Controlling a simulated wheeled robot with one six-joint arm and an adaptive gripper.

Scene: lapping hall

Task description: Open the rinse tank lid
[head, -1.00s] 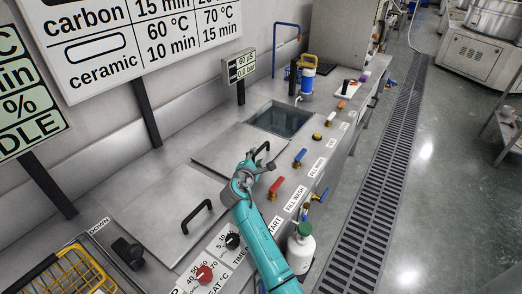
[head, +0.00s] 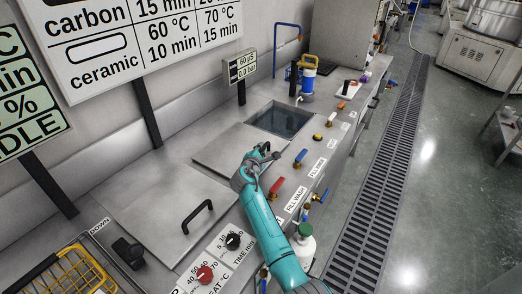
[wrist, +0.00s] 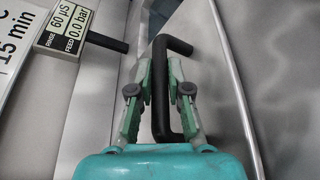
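The rinse tank lid (head: 222,152) is a flat steel plate lying on the bench beside a dark water-filled opening (head: 281,120), which it leaves uncovered. My gripper (head: 263,151) is at the black handle of this lid. In the wrist view my gripper (wrist: 160,68) has one finger on each side of the black handle (wrist: 161,100), and the fingertips look close against the bar. The gripper looks shut on it. In the head view my gripper hides most of this handle.
A larger lid (head: 155,210) with its own black handle (head: 197,216) lies nearer. Red and blue valve levers (head: 277,186) line the front edge. A small sign (head: 240,67) stands behind the tank. A white bottle (head: 303,246) hangs low at the front.

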